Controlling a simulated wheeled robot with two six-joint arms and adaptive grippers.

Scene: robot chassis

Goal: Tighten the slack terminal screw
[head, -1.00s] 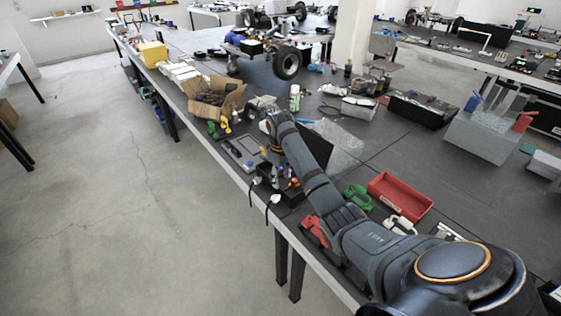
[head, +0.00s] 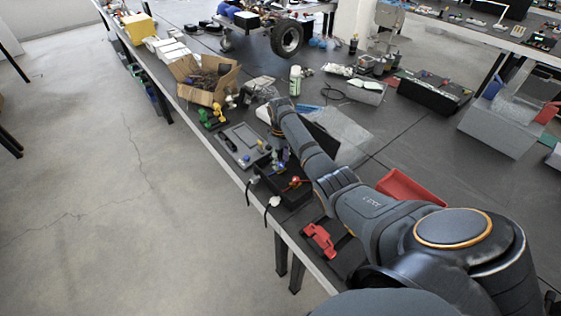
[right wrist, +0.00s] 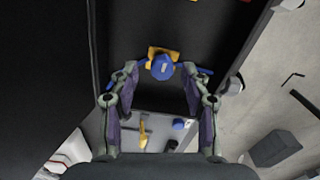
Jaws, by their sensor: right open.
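A blue round knob (right wrist: 162,67) sits on a yellow piece (right wrist: 153,51) in the right wrist view, above a dark surface. It may be the terminal screw, but I cannot tell for sure. My right gripper (right wrist: 160,80) is open, with its fingers on either side of the knob. No contact is visible. In the head view the right gripper (head: 281,155) points down beside a black box (head: 291,197) near the table's front edge, partly hidden by its own arm. My left gripper is not in view.
A grey tray (head: 243,147) lies left of the black box. A cardboard box (head: 204,80) stands behind it. A red tool (head: 320,241) lies near the front edge. A red bin (head: 412,187) is partly hidden behind my arm. Open floor lies left of the table.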

